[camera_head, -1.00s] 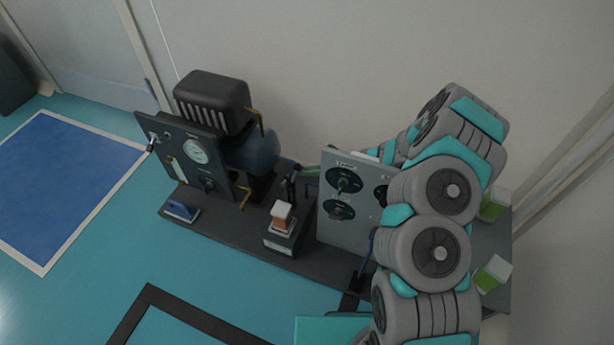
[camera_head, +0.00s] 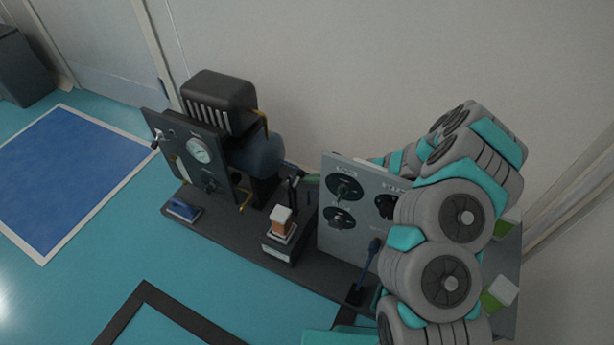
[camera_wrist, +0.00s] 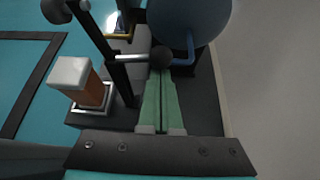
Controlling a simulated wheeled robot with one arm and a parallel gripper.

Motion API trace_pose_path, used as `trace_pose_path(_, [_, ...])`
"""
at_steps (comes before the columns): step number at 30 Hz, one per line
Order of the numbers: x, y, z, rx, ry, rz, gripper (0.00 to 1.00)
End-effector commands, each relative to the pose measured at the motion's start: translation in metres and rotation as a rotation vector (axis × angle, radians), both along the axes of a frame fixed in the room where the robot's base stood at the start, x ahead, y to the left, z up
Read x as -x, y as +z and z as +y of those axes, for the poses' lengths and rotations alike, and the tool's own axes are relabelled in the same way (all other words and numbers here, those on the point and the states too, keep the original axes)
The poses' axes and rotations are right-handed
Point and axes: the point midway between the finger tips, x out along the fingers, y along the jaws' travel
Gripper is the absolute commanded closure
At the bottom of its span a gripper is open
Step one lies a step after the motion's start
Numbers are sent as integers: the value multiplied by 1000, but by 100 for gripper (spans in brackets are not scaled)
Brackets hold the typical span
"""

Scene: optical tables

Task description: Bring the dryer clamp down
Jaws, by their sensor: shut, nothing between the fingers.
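What looks like the dryer clamp is a dark upright bar (camera_wrist: 108,50) with a side rod ending in a black ball (camera_wrist: 160,57), in the wrist view. In the head view the bar (camera_head: 292,190) stands behind an orange block with a white top (camera_head: 282,222). The block (camera_wrist: 85,84) is left of the bar in the wrist view. My gripper (camera_wrist: 162,76) has its green fingers together and empty. Their tips are close to the black ball; I cannot tell if they touch. In the head view, my gripper (camera_head: 309,181) is partly hidden behind the grey panel.
A grey panel with black dials (camera_head: 345,225) stands right of the block. A blue lever (camera_head: 366,266) is at its front. A dark gauge panel (camera_head: 192,152) and a blue round tank (camera_head: 258,155) are at left. The wall is close behind.

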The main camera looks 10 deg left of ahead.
Motion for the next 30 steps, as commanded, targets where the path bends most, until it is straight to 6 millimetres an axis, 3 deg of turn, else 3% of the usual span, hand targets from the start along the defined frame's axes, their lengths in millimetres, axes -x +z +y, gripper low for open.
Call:
trace_pose_path(3, [1, -30, -15, 3, -2, 3, 100])
trace_pose_path(6, [9, -2, -34, -1, -6, 1, 100])
trace_pose_path(13, [29, 19, -68, 0, -5, 1, 100])
trace_pose_path(21, [41, 28, -88, 0, -1, 0, 100])
trace_pose_path(30, [42, 29, -90, 3, 1, -5, 100])
